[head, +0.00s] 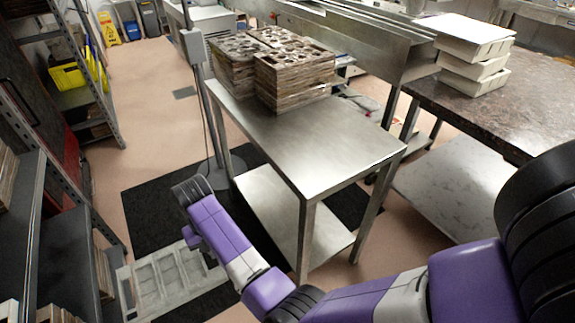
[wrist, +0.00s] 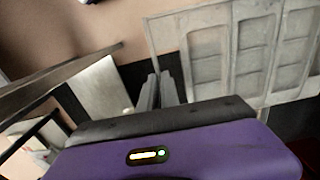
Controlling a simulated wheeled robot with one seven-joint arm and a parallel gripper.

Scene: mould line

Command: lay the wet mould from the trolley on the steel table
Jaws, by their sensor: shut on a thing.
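The wet mould is a pale grey panel with rectangular recesses (head: 160,282), at the lower left of the head view, left of and lower in the picture than the tabletop. It also fills the upper right of the wrist view (wrist: 205,55). My gripper (wrist: 160,84) is shut on its edge; in the head view my arm hides the fingers. No trolley can be made out under the mould. The steel table (head: 310,150) stands in the middle of the head view, with its front part bare.
Stacks of brown moulds with holes (head: 290,80) cover the far end of the steel table. A pole (head: 205,100) rises at its left side. A dark stone-topped table (head: 490,110) with white trays (head: 475,60) is at right. Shelving (head: 50,220) lines the left.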

